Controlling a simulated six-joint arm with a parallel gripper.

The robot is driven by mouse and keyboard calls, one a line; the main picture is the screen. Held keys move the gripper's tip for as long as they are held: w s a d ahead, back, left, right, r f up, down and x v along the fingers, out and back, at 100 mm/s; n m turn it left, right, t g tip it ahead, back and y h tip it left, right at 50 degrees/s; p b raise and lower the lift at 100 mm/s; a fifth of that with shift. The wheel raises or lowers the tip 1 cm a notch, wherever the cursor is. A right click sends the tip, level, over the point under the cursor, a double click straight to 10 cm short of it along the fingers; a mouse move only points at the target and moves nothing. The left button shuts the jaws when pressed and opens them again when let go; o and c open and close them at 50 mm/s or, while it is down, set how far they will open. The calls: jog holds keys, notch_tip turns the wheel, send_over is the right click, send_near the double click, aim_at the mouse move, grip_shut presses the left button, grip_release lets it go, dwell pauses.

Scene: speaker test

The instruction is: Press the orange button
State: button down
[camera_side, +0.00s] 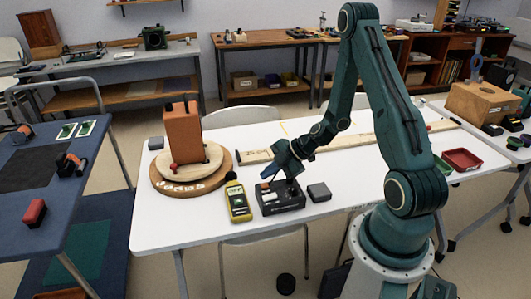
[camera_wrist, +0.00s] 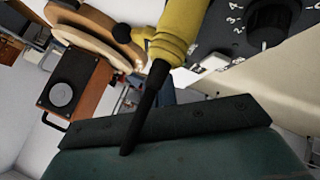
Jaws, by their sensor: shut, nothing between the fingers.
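A black box (camera_side: 282,198) with small controls on top stands on the white table in the side view. My gripper (camera_side: 280,171) is low over this box, pointing down, shut and empty; I cannot tell whether it touches it. In the wrist view a black panel (camera_wrist: 230,38) with a round black knob (camera_wrist: 274,22) and white numbers fills the upper right. My teal and black part crosses the bottom of that view. I cannot make out an orange button in either view; it may be hidden or too small.
A yellow meter (camera_side: 237,201) stands close left of the box, and a small grey block (camera_side: 319,192) close right. An orange speaker (camera_side: 183,132) stands on a round wooden base (camera_side: 165,186) further left. A yellow piece with a black rod (camera_wrist: 178,40) crosses the wrist view.

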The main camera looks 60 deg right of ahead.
aim_at(268, 185)
jog(key=shift+r, duration=2.7)
jog(key=s+a+r+m+g+h, duration=0.1)
jog(key=s+a+r+m+g, duration=0.15)
jog(key=a+r, duration=0.35)
jog(key=s+a+r+m+g+h, duration=0.1)
jog(key=s+a+r+m, duration=0.2)
jog(key=r, duration=0.6)
jog(key=s+a+r+m+h, duration=0.1)
jog(key=s+a+r+m, duration=0.1)
jog(key=s+r+m, duration=0.2)
jog(key=s+a+r+m+h, duration=0.1)
jog(key=s+r+m, duration=0.3)
jog(key=s, duration=0.5)
jog(key=shift+s+a+r+m+t, duration=0.4)
jog(key=shift+a+m+t, duration=0.05)
jog(key=shift+a, duration=0.4)
jog(key=shift+w, duration=0.15)
